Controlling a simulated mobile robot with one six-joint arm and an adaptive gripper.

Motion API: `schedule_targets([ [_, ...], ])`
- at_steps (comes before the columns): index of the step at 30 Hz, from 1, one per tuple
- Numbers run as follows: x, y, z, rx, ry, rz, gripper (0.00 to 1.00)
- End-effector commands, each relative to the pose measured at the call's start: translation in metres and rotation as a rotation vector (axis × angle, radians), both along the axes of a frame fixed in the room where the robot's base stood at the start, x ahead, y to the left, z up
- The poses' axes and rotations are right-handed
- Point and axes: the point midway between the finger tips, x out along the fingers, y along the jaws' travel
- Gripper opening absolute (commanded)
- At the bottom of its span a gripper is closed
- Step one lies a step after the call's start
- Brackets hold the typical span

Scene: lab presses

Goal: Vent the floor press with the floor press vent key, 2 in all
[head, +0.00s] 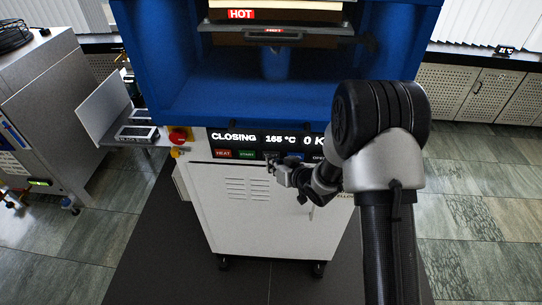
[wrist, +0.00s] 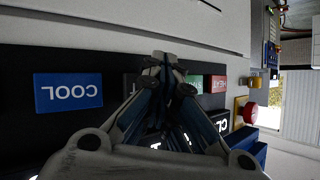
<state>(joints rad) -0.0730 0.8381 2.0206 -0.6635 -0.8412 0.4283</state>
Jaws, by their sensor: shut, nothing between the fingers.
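The floor press (head: 250,205) is a blue frame on a white cabinet. Its dark panel reads "CLOSING", "165 °C" and "0 K", the rest hidden by my arm. My gripper (head: 271,164) is shut and empty at the key row. In the wrist view its fingertips (wrist: 166,60) are in front of a dark grey key (wrist: 129,84), between the blue COOL key (wrist: 68,92) and the green START key (wrist: 194,84). The grey key's label is hidden, so I cannot tell that it is the vent key. Touching or apart, I cannot tell.
The red HEAT key (wrist: 218,90) is beyond START. A red knob (head: 178,136) sits at the panel's left end. A side table (head: 157,143) and a grey machine (head: 50,100) stand left. Hot plates (head: 270,37) are above the panel. Floor at right is clear.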

Motion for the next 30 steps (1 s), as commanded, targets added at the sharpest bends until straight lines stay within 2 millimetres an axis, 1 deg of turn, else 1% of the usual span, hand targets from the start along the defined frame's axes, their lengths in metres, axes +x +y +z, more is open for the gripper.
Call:
schedule_targets([
  [7,-0.012,0.0,0.0,0.001,0.001,0.0,0.0],
  [18,-0.016,0.001,0.0,0.0,0.0,0.0,0.0],
  [30,-0.054,0.002,-0.001,0.001,0.001,0.001,0.0],
])
